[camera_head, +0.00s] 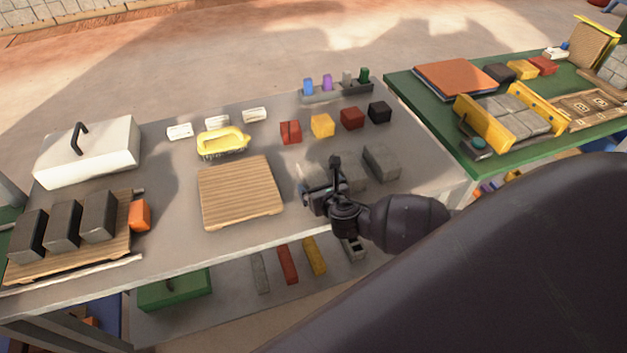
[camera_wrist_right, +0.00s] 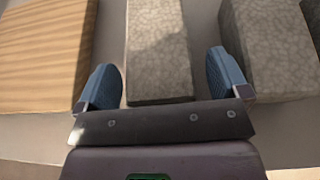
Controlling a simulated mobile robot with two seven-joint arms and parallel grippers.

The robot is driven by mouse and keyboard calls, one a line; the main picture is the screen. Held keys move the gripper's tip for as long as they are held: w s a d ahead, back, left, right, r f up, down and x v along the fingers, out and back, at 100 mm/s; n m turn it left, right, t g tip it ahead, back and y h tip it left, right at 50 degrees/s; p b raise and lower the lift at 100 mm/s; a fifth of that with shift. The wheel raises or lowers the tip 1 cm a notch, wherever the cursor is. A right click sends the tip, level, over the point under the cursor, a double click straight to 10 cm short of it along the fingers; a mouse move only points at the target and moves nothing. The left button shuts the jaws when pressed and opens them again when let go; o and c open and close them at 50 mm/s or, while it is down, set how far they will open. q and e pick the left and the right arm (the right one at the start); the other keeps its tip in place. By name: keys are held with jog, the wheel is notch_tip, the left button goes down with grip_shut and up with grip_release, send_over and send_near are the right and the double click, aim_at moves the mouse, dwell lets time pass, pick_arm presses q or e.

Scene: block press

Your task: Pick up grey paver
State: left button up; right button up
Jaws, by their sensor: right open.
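Grey pavers lie in a row on the grey table. The rightmost paver (camera_head: 381,162) is in clear view in the head view, and others beside it are partly hidden by my right arm. My right gripper (camera_head: 318,190) is over the left end of this row. In the right wrist view, my right gripper (camera_wrist_right: 165,88) is open, with one blue finger on each side of a speckled grey paver (camera_wrist_right: 157,50). A gap shows between each finger and that paver. Another grey paver (camera_wrist_right: 268,45) lies just right of the right finger. My left gripper is not in view.
A wooden board (camera_head: 241,192) lies left of the gripper. Red, yellow and black blocks, such as the yellow block (camera_head: 322,125), stand behind the pavers. Dark blocks (camera_head: 62,226) stand on a wooden pallet at left. A green table (camera_head: 480,165) adjoins at right.

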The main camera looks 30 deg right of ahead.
jog(key=shift+x, duration=0.8)
jog(key=c, duration=1.4)
jog(key=shift+r, duration=0.1)
jog(key=shift+c, duration=0.9)
jog(key=shift+r, duration=0.1)
